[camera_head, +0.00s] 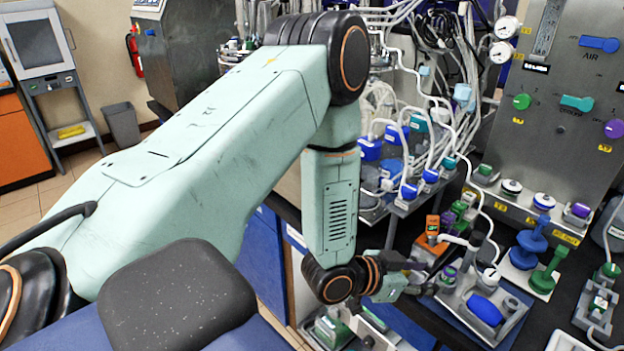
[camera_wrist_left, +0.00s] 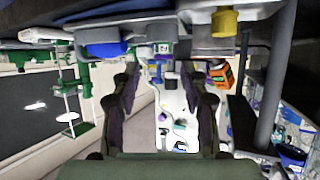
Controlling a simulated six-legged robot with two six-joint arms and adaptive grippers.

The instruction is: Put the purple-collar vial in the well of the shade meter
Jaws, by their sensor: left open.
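My left gripper (camera_head: 428,274) reaches in low at the right of the head view, beside a grey bench device (camera_head: 465,303) with a blue oval part. I cannot tell whether this device is the shade meter, and no empty well can be made out. In the left wrist view, the fingers of my left gripper (camera_wrist_left: 162,105) are spread apart with nothing gripped between them. My right gripper is not in view.
An orange bottle (camera_head: 432,231) and small green and purple containers (camera_head: 460,209) stand behind the gripper. Blue (camera_head: 531,243) and green (camera_head: 548,270) fittings stand to the right. A steel control panel (camera_head: 560,110) rises behind. White tubes hang around the bench.

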